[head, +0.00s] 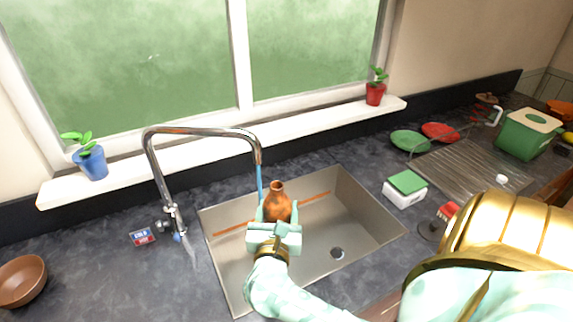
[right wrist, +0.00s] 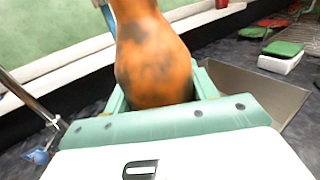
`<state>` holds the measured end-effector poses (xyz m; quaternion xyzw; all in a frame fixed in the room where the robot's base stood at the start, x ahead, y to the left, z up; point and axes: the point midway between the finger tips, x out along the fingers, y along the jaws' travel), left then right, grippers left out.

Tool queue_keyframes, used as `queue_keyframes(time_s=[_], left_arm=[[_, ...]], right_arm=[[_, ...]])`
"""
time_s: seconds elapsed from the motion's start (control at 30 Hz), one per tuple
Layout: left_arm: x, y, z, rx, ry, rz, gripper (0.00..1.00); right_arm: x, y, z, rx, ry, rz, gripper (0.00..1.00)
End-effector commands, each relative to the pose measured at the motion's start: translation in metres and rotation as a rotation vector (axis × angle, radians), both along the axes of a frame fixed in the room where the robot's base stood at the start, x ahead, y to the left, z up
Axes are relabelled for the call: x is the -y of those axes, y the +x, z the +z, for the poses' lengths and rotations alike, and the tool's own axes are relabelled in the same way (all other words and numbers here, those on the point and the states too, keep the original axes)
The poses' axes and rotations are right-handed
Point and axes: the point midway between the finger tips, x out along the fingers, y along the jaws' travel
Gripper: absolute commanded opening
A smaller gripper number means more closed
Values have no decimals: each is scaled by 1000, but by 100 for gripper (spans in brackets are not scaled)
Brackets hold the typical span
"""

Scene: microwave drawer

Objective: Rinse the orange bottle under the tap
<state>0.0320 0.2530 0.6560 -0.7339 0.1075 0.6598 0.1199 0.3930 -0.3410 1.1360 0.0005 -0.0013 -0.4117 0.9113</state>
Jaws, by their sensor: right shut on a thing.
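The orange bottle (head: 278,203), marked with dark smudges, is upright above the sink (head: 362,232). My right gripper (head: 277,222) is shut around its body; in the right wrist view the bottle (right wrist: 152,60) fills the space between the pale green fingers (right wrist: 160,95). The chrome tap (head: 205,132) arches over the left part of the sink. A blue stream of water (head: 259,180) comes down from its spout, just left of and close to the bottle's neck. I cannot tell whether it touches the bottle. My left gripper is not in view.
Potted plants stand on the sill (head: 220,150).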

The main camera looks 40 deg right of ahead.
Motion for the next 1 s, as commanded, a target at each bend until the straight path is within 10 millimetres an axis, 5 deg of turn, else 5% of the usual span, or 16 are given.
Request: queue_keyframes(time_s=[0.6, 1.0], left_arm=[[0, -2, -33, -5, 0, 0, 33], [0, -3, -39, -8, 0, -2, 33]], right_arm=[[5, 70, -16, 1, 0, 0, 35], [5, 84, -16, 1, -1, 1, 35]])
